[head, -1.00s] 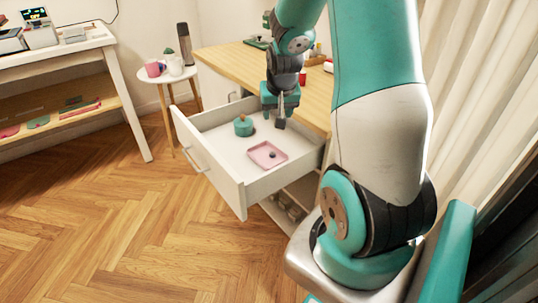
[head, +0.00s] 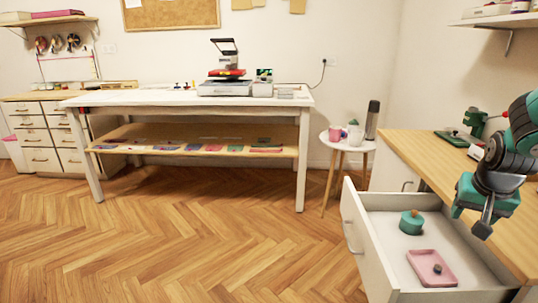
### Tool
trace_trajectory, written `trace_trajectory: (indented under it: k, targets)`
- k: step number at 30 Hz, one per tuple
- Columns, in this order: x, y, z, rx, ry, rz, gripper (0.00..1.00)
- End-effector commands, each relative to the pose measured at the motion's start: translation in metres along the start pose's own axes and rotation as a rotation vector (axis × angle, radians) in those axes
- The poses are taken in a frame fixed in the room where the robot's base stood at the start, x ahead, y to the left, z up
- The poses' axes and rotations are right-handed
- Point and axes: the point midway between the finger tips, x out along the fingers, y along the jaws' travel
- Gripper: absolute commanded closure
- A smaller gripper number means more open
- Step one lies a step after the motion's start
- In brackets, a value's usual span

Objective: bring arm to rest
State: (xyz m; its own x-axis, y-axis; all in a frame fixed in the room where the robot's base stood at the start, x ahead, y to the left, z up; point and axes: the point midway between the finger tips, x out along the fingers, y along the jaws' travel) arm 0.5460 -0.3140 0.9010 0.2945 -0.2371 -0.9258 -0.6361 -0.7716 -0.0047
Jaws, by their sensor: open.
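My gripper (head: 485,222) is at the right of the head view, pointing down. Its jaws are open, and I see nothing between them. It hangs above the right side of an open white drawer (head: 364,262). Most of the rest of my arm is outside the picture.
The drawer holds a round teal container (head: 411,222) and a pink tray (head: 432,268) with a small dark item. The wooden counter (head: 425,165) lies beside my gripper. A round side table (head: 343,143) stands behind the drawer. The wooden floor (head: 200,230) to the left is clear.

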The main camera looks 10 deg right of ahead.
Motion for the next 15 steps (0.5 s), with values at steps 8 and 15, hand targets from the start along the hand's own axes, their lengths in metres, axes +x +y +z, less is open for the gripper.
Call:
trace_trajectory:
  k: [8,15]
  targets:
    - [-0.061,-0.124,0.072,-0.364,-0.097,-0.253,0.48]
    - [-0.137,-0.189,0.189,-0.803,-0.231,-0.482,0.48]
